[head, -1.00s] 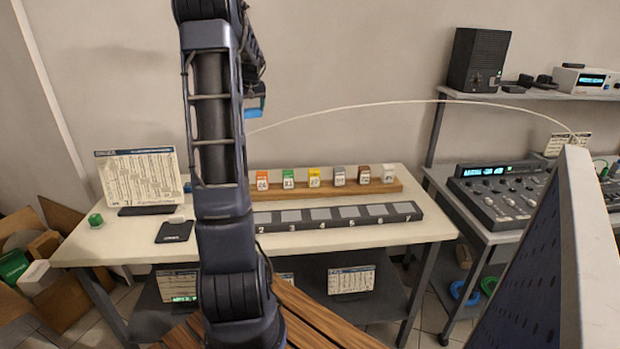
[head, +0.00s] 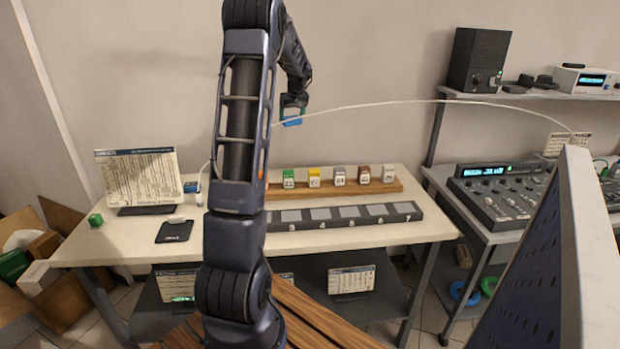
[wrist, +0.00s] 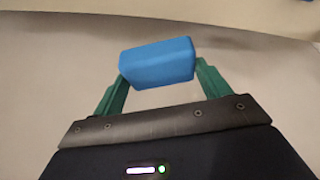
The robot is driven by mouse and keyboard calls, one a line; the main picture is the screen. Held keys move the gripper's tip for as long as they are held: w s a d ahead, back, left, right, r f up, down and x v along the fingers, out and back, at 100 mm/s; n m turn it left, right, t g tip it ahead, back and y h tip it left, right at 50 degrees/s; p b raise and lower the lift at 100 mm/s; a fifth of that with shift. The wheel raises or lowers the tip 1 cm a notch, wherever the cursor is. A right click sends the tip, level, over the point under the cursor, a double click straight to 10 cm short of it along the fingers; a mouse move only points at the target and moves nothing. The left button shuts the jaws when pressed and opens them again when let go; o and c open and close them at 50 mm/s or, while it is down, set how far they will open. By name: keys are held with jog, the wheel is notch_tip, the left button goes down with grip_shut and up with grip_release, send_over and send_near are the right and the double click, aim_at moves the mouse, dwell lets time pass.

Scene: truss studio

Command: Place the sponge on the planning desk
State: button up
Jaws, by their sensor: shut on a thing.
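The sponge is a plain blue block (wrist: 157,62), held between the green fingers of my gripper (wrist: 160,76) in the wrist view. In the head view the sponge (head: 292,122) is small and blue at the lower end of my gripper (head: 293,108). It is in the air, above the level of the desktop and in front of the wall in the picture. The white-topped desk (head: 330,236), which looks like the planning desk, stands below. My arm hides part of the desk's left-centre and the left end of the numbered dark strip.
A wooden rack (head: 395,188) with several coloured blocks and a dark numbered strip (head: 345,215) fill the desk's back middle. A dark panel (head: 530,270) stands at front right.

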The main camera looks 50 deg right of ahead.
notch_tip(320, 180, down, 26)
dwell(0.7)
jog(key=o, duration=0.9)
jog(key=shift+f, duration=0.1)
jog(key=shift+o, duration=0.7)
jog(key=shift+r, duration=0.3)
jog(key=v, duration=1.1)
jog(key=shift+a+r, duration=0.15)
jog(key=shift+r, duration=0.2)
